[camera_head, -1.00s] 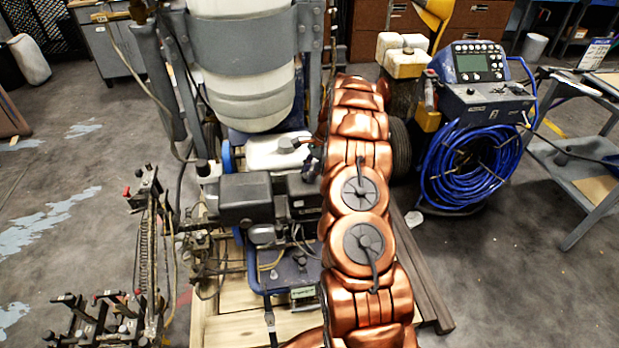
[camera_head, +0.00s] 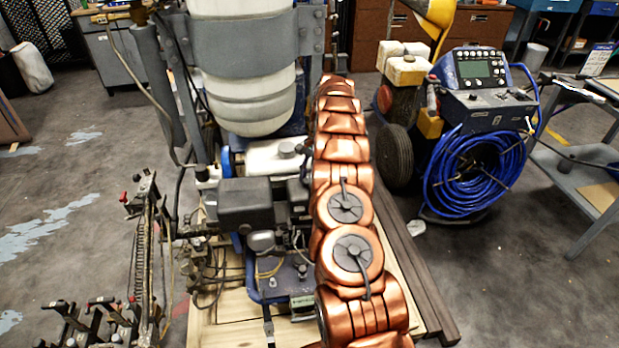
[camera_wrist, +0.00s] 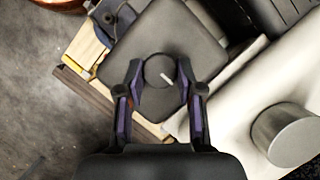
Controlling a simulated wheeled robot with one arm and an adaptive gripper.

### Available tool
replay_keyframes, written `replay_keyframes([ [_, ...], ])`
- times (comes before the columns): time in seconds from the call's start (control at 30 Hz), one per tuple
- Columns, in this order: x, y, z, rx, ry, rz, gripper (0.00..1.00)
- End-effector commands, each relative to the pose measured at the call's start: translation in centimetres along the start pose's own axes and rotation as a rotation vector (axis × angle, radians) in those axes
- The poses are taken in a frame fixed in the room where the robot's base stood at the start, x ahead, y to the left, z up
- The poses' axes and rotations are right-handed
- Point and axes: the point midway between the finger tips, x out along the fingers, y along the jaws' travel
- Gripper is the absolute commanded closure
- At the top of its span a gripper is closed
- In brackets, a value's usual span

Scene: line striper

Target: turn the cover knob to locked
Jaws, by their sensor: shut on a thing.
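The cover knob (camera_wrist: 158,68) is a small dark round knob with a white pointer line. The line points to the lower right in the wrist view. The knob sits on a dark grey rounded cover (camera_wrist: 150,34). My gripper (camera_wrist: 161,75) is shut on the knob, with one finger on each side of it. In the head view my copper arm blocks the gripper and the knob from sight. I see no readable lock marking around the knob.
A white tank (camera_head: 262,158) with a grey cap (camera_wrist: 285,135) stands close beside the cover. The machine rests on a wooden pallet (camera_head: 235,331). A blue hose coil (camera_head: 475,172) hangs on a unit at the right. Open floor lies at the left.

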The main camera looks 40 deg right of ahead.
Motion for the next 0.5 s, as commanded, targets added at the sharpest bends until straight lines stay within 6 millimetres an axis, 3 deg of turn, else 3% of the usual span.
replay_keyframes([
  [0.3,0.23,0.07,0.07,-0.001,-0.004,0.005,0.98],
  [0.33,0.23,0.07,0.07,-0.001,-0.004,0.005,0.63],
  [0.5,0.16,0.04,0.05,-0.001,-0.003,0.003,0.45],
])
